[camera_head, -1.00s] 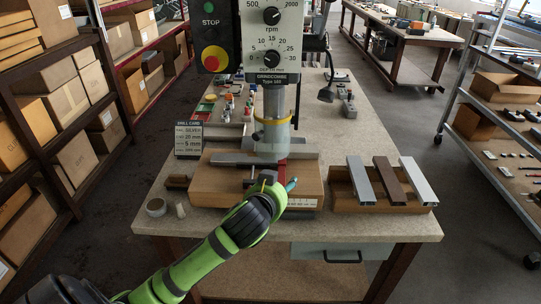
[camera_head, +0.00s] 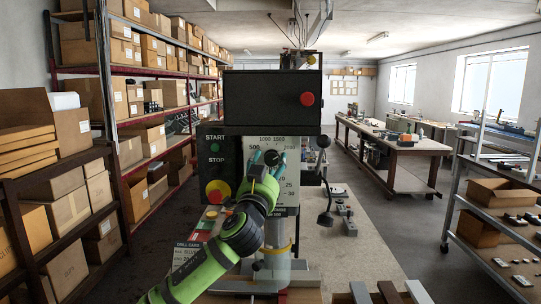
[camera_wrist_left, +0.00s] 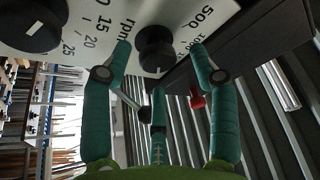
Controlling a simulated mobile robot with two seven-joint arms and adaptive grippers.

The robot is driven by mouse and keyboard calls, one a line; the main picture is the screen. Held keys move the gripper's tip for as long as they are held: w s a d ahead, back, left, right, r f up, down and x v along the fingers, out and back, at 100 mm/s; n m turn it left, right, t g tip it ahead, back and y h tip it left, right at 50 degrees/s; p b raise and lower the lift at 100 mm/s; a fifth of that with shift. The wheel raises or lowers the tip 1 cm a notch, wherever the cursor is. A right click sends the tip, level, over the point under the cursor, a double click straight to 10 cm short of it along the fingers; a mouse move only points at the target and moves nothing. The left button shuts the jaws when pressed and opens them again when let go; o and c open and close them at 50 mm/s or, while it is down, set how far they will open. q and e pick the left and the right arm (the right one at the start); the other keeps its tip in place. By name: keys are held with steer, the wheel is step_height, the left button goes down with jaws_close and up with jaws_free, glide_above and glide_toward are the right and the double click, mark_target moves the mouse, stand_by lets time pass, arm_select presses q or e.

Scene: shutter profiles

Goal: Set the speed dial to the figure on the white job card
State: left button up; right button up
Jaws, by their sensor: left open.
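The speed dial, a black knob on the white rpm panel (camera_head: 292,150), is mostly behind my left gripper (camera_head: 268,162) in the head view. In the left wrist view the speed dial (camera_wrist_left: 154,48) lies between the teal fingertips of my open left gripper (camera_wrist_left: 160,62). I see no clear contact, and I cannot read the dial's setting. A second black knob (camera_wrist_left: 36,26) with a white pointer line sits by the 15, 20, 25 scale. The drill card (camera_head: 186,252) stands at the lower left, partly covered by my left arm, its figures unreadable now. My right gripper is not in view.
START and STOP buttons (camera_head: 214,147) and a red stop knob on yellow (camera_head: 217,191) are left of the panel. A black box with a red button (camera_head: 307,99) is above. Metal profiles (camera_head: 389,293) lie below.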

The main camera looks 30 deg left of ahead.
arm_select(q)
steer(key=shift+w+a+r, duration=0.15)
steer(key=shift+w, duration=0.3)
steer(key=shift+c, duration=0.4)
